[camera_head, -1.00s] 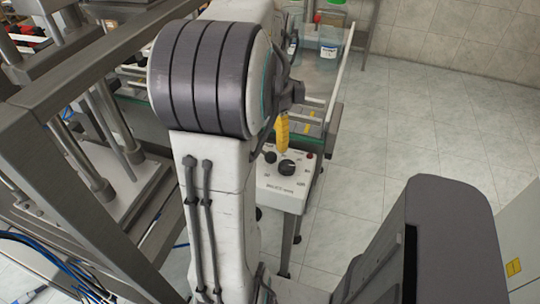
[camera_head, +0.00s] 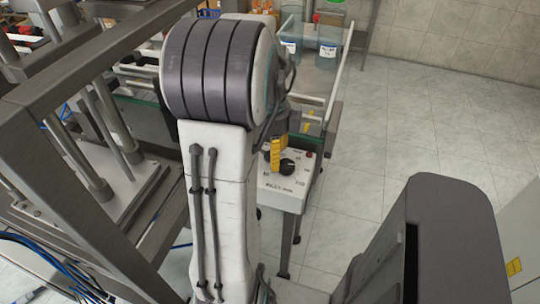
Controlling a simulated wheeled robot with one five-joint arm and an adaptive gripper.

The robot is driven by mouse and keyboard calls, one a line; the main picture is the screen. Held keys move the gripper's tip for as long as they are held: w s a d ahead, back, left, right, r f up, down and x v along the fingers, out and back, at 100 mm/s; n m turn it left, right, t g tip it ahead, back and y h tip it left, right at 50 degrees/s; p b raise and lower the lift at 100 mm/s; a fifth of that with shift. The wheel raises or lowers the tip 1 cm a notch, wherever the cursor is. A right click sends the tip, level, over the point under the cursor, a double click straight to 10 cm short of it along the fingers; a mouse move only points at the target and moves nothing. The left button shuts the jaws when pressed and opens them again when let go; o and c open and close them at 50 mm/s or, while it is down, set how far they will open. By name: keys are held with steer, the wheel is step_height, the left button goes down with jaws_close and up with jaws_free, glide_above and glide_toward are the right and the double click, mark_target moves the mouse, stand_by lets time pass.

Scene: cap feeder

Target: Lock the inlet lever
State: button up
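No part that I can surely tell as the inlet lever shows; it may be hidden behind my arm. My gripper (camera_head: 278,155) is mostly hidden behind my own arm. A yellow piece shows at its lower end, and I cannot tell whether that is a finger or something held. It overlaps the left part of a white control box (camera_head: 284,196) in the picture, left of a round black knob (camera_head: 287,166). Whether it touches the box cannot be seen.
A metal frame (camera_head: 90,65) fills the left side. A glass-sided conveyor (camera_head: 318,80) runs behind the box, with clear containers (camera_head: 327,50) at its far end. A small red button (camera_head: 309,154) sits on the box. The tiled floor (camera_head: 420,120) at right is clear.

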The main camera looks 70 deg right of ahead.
steer(key=shift+f, duration=0.5)
steer(key=shift+o, duration=0.2)
